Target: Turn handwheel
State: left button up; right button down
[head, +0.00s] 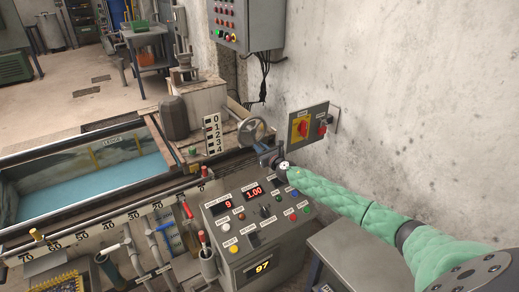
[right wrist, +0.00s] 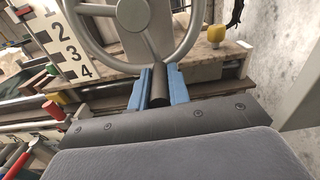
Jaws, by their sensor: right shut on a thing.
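The grey metal handwheel (head: 251,131) stands beside the wooden-topped block, left of the wall switch. In the right wrist view the handwheel (right wrist: 131,14) fills the top, with its hub, spokes and lower rim showing. My right gripper (head: 268,155) is at the lower right of the wheel. In the right wrist view my right gripper (right wrist: 161,84) has its blue fingers shut on a dark round grip (right wrist: 159,72) at the wheel's lower rim. The fingertips' far side is hidden. My left gripper is in neither view.
A control panel (head: 258,222) with lit displays and buttons stands below my right arm. A numbered scale plate (head: 213,134) stands left of the wheel. A yellow-and-red switch (head: 303,127) is on the wall at right. A water-filled trough (head: 100,170) lies left.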

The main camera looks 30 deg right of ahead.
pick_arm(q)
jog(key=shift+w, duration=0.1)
pick_arm(e)
jog(key=shift+d, duration=0.15)
jog(key=c, duration=1.3)
grip_release()
jog(key=s, duration=0.7)
jog(key=shift+s+d, duration=0.3)
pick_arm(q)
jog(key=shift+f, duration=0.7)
pick_arm(e)
jog(key=shift+s, duration=0.1)
